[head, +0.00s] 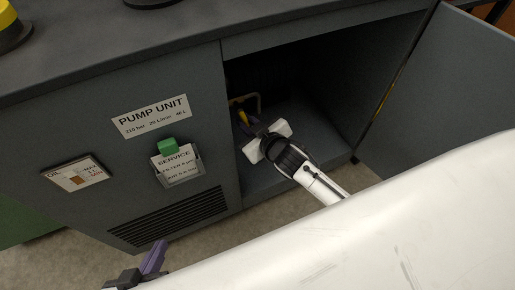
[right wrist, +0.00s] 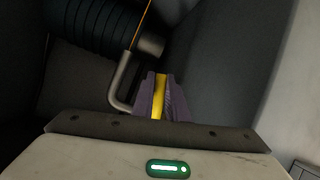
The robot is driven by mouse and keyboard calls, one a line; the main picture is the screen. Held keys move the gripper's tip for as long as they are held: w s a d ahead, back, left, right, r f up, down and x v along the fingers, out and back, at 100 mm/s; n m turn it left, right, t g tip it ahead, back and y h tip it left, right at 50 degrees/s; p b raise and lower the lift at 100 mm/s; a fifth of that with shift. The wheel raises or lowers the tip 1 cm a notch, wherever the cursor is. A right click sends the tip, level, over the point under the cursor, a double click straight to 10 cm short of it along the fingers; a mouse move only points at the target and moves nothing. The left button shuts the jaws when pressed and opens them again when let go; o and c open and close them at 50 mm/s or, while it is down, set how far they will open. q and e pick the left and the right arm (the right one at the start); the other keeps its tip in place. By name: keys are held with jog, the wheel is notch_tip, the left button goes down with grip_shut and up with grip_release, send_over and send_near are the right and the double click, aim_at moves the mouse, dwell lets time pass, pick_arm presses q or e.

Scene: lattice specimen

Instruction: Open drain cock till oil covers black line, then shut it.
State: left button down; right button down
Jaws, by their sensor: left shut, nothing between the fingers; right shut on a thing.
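My right gripper (right wrist: 159,100) reaches into the open cabinet, its purple fingers shut on a yellow lever (right wrist: 158,84), which looks like the drain cock handle. The lever also shows small in the head view (head: 242,116), beside my right gripper (head: 249,126). A grey bent pipe (right wrist: 121,80) runs just left of the fingers in the right wrist view. I see no oil flow, and no vessel with a black line can be made out. My left gripper (head: 152,260) is shut and empty at the bottom left of the head view, outside the cabinet.
A black ribbed cylinder (right wrist: 95,30) is close behind the pipe. The cabinet door (head: 440,95) stands open at right. The front panel bears an oil plate (head: 75,173) marked MAX and MIN, and a service card holder (head: 178,165) with a green block (head: 168,146).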

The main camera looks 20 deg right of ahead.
jog(key=shift+a+m+y, duration=0.55)
jog(key=shift+m+y, duration=0.05)
jog(key=shift+m, duration=0.2)
jog(key=shift+a+m, duration=0.3)
jog(key=c, duration=1.7)
grip_release()
jog(key=shift+o, duration=0.2)
jog(key=shift+f, duration=0.1)
